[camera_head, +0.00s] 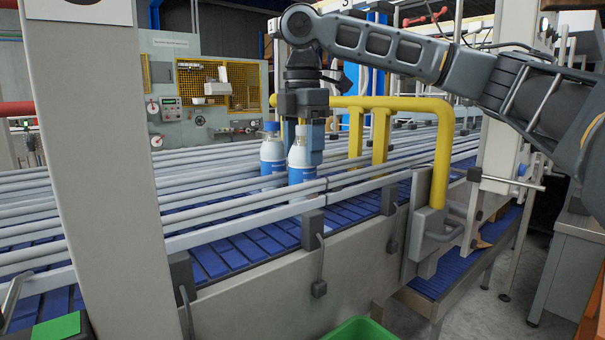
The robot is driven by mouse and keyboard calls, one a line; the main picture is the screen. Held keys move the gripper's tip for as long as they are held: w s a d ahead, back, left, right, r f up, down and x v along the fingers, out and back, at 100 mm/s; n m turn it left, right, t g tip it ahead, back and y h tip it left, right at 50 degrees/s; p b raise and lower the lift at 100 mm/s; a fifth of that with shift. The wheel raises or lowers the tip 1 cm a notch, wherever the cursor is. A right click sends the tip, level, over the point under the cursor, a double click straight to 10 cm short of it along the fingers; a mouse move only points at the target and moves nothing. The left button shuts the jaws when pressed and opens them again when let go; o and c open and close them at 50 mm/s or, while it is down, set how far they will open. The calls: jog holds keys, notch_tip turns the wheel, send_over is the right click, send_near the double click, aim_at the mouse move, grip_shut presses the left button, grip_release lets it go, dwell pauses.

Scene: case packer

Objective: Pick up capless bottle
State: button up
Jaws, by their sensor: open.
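Two white and blue bottles stand upright on the blue conveyor (235,248), behind the near grey guide rails. The farther bottle (271,158), on the left, has a blue cap. The nearer bottle (298,160), just right of it, shows no blue cap, only a pale neck. My gripper (303,140) points down from above over the nearer bottle. It is open, with its fingers around or beside that bottle's upper part. I cannot tell whether the fingers touch the bottle. The bottles' lower parts are partly hidden by the rails.
Grey guide rails (120,212) run along the conveyor on both sides of the bottles. A yellow pipe frame (440,150) stands close right of my gripper. A beige post (100,170) blocks the left. A green bin (360,329) sits below the front edge.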

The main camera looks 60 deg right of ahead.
grip_shut()
dwell(0.6)
